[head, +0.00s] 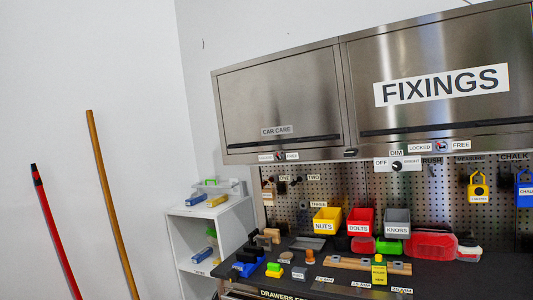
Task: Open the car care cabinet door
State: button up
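The car care cabinet door (280,98) is a brushed steel panel on the left of the wall cabinet. It carries a small "CAR CARE" label and a dark handle strip (284,141) along its lower edge. The door looks shut. Below it is a small lock (280,156) with labels on both sides, the right one reading "FREE"; its setting is too small to tell. My gripper is not in view.
The "FIXINGS" door (440,75) is shut on the right. Below are a pegboard, coloured bins (327,221) and a cluttered worktop (300,262). A white shelf (208,232) stands left, with red (53,230) and wooden (112,205) poles against the wall.

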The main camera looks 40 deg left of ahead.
aim_at(291, 102)
jog(key=u, duration=0.2)
jog(key=i, duration=1.3)
jog(key=u, duration=0.8)
jog(key=i, duration=1.05)
jog(key=u, duration=0.4)
